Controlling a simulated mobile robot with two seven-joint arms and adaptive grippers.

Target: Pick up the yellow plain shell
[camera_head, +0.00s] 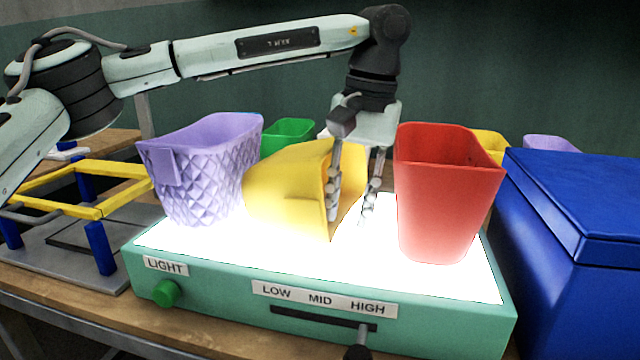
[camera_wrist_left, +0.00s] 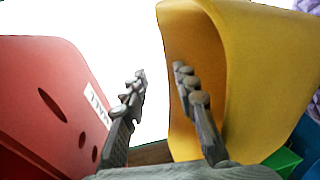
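The yellow plain shell (camera_head: 290,190) lies tilted on the lit panel, between a purple quilted shell (camera_head: 205,170) and a red shell (camera_head: 445,195). My left gripper (camera_head: 350,218) points down at its right end, with its fingers apart. In the left wrist view, one finger of the gripper (camera_wrist_left: 160,83) overlaps the opening of the yellow shell (camera_wrist_left: 265,75), and the other is outside, towards the red shell (camera_wrist_left: 40,85). A strip of yellow wall shows between the fingers; I cannot tell whether they touch it. My right gripper is not in view.
The light box (camera_head: 200,290) has a green knob and a slider in front. A large blue box (camera_head: 580,220) stands at the right. Green (camera_head: 287,135), yellow (camera_head: 492,145) and purple (camera_head: 550,144) things stand behind. A yellow frame (camera_head: 80,190) stands at the left.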

